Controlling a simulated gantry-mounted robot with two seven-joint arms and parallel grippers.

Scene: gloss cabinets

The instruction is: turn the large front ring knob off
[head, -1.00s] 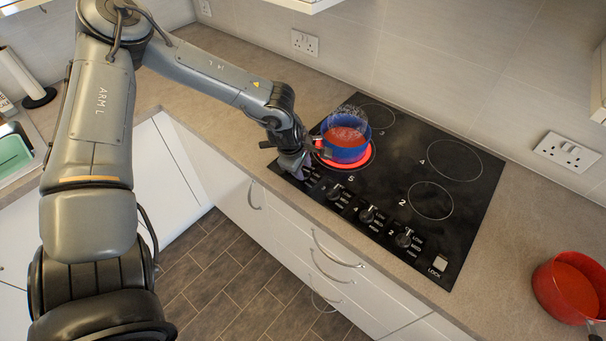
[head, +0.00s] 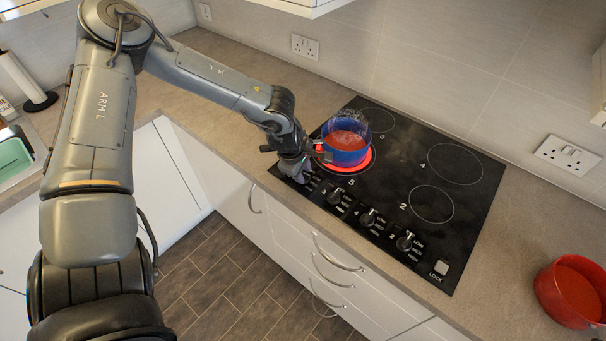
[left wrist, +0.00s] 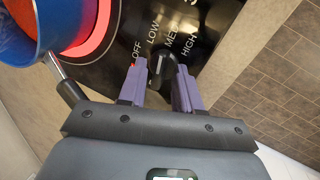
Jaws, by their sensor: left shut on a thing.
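In the left wrist view the dark ring knob (left wrist: 161,66) sits between the purple fingertips of my left gripper (left wrist: 159,84), which is shut on it. The labels OFF, LOW, MED and HIGH fan around the knob; its pale mark points roughly toward LOW and MED, the exact setting unclear. In the head view my left gripper (head: 294,168) is at the left end of the knob row and hides this knob. The large front ring (head: 364,164) glows red under a blue pot (head: 346,154). My right gripper is not in view.
The pot's handle (left wrist: 64,82) runs close beside my left gripper. Other knobs (head: 334,195), (head: 368,218), (head: 404,242) stand along the black hob (head: 465,215)'s front. A red pan (head: 570,291) is on the counter at right. The counter left of the hob is clear.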

